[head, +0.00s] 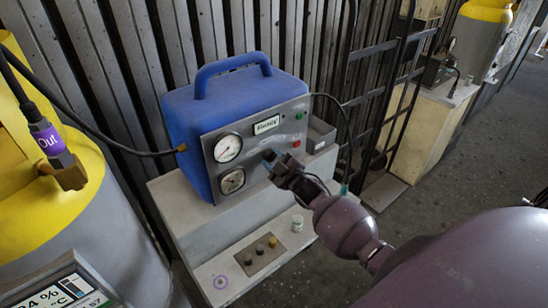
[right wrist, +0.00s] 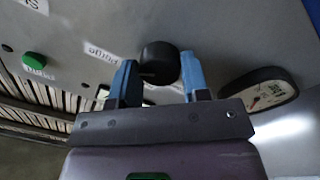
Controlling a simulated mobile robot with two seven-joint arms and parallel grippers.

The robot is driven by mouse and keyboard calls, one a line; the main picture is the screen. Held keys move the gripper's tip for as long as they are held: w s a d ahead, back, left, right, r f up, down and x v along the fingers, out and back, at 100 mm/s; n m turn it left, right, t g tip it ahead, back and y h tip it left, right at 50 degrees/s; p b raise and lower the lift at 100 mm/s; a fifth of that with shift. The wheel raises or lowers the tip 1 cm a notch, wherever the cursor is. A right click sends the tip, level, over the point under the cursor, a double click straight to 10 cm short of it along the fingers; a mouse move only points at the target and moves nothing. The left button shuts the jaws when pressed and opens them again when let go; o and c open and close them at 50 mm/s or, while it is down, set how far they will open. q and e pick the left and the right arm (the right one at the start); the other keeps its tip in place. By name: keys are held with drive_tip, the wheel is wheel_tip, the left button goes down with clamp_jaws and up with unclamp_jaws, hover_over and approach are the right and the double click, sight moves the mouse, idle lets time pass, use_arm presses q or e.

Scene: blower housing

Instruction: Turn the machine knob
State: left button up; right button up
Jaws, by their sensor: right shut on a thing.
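The machine is a blue box with a handle and a grey front panel (head: 262,140). Its black knob (right wrist: 158,62) shows in the right wrist view, between the two blue fingertips of my right gripper (right wrist: 158,78). The gripper is shut on the knob. In the head view my right gripper (head: 272,160) reaches the panel from the lower right and hides most of the knob. My left gripper is not in view.
The machine stands on a grey stepped bench (head: 225,240) with a small knob plate (head: 258,255) on its lower step. A yellow-topped tank (head: 50,190) with a hose is at left. A black rack (head: 385,100) stands at right. Open floor (head: 440,190) lies right.

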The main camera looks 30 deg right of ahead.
drive_tip(key=shift+m, duration=0.3)
drive_tip(key=o, duration=0.9)
drive_tip(key=s, duration=1.1)
drive_tip(key=shift+d+f, duration=0.25)
drive_tip(key=shift+f, duration=0.05)
drive_tip(key=shift+w, duration=0.1)
